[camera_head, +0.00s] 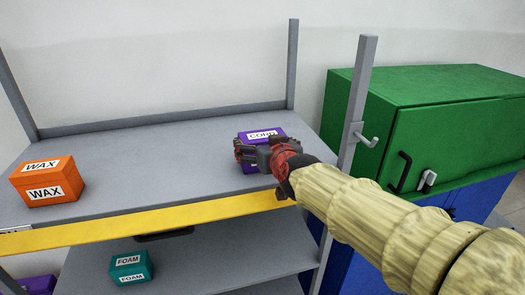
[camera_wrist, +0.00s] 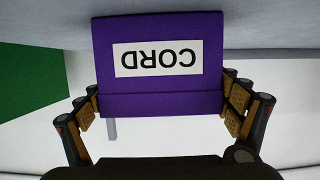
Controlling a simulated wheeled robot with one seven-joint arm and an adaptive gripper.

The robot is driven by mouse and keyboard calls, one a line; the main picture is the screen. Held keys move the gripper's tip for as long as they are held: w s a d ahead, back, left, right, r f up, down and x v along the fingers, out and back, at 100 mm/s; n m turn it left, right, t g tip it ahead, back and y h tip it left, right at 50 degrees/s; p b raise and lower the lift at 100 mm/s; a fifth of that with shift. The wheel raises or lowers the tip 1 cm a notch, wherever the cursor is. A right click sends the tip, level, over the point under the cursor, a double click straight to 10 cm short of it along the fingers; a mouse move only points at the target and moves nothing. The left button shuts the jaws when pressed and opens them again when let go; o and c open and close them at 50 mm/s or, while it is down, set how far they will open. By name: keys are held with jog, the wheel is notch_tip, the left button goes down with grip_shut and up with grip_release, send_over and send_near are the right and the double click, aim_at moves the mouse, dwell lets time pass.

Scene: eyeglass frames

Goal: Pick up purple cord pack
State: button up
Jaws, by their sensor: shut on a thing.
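The purple cord pack (camera_head: 262,133) is a box with a white CORD label, at the right part of the upper grey shelf in the head view. It fills the upper middle of the wrist view (camera_wrist: 160,104), where its label appears upside down. My gripper (camera_head: 262,155) is shut on the cord pack, with one finger on each side of it in the wrist view (camera_wrist: 160,105). The gripper hides much of the pack's front in the head view. I cannot tell whether the pack touches the shelf.
An orange WAX box (camera_head: 48,181) sits at the left of the upper shelf (camera_head: 150,160). A teal FOAM box (camera_head: 131,267) is on the shelf below. A grey post (camera_head: 357,110) with a hook stands right of my gripper. A green cabinet (camera_head: 450,115) is farther right. The upper shelf's middle is clear.

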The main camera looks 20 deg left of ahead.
jog(key=shift+r, duration=0.1)
jog(key=c, duration=0.5)
jog(key=shift+c, duration=0.2)
